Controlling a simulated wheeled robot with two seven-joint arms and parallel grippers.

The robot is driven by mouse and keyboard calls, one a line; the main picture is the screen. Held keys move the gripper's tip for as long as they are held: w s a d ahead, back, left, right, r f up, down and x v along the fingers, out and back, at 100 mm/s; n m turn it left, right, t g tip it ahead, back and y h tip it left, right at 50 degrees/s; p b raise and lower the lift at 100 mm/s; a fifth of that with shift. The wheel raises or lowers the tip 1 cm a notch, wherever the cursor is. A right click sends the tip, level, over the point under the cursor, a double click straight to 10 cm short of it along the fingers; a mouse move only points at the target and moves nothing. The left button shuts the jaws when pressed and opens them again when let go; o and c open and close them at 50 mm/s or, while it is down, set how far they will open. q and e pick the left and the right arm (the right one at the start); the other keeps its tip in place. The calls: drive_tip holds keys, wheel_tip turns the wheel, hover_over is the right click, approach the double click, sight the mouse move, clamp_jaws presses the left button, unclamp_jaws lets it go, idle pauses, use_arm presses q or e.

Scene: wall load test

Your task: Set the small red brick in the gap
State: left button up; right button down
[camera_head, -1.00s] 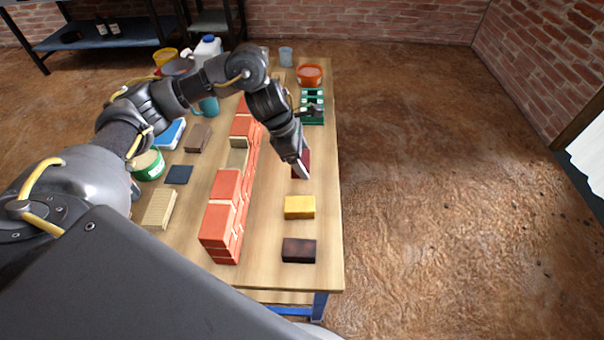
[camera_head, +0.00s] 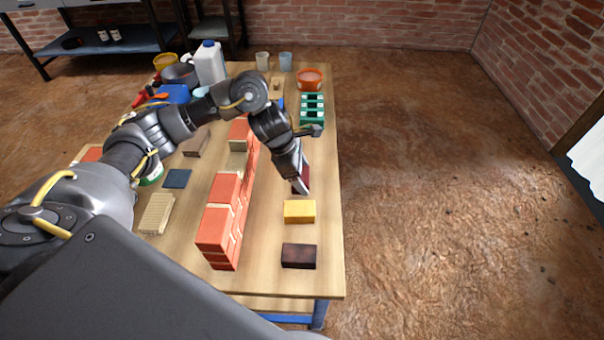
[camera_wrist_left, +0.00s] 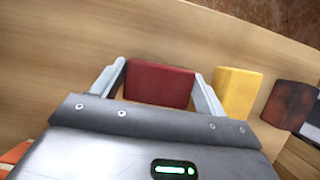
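The small red brick (camera_head: 300,186) is dark red and sits between the fingers of my left gripper (camera_head: 301,184), right of the wall. In the left wrist view the red brick (camera_wrist_left: 160,84) fills the space between the two fingertips, which look shut on its ends. I cannot tell whether it touches the table. The wall of orange-red bricks (camera_head: 221,222) runs along the table. A gap (camera_head: 237,160) shows as a notch with a pale bed in its upper course, partly near my forearm. My right gripper is not in view.
A yellow brick (camera_head: 299,211) and a dark brown brick (camera_head: 298,256) lie nearer, in line with the red one. Left of the wall are a dark pad (camera_head: 177,179) and a cream block (camera_head: 156,213).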

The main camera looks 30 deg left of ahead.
use_arm(q)
drive_tip(key=o, duration=0.4)
drive_tip(key=shift+c, duration=0.2)
drive_tip(key=shift+r, duration=0.25)
drive_tip(key=p+v, duration=0.3)
drive_tip(key=v, duration=0.8)
drive_tip(key=shift+s+r, duration=0.15)
drive_tip(key=shift+r, duration=0.2)
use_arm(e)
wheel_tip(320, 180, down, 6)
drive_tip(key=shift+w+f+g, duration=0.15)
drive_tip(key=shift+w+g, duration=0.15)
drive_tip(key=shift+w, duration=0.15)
use_arm(q)
drive_tip(key=shift+a, duration=0.1)
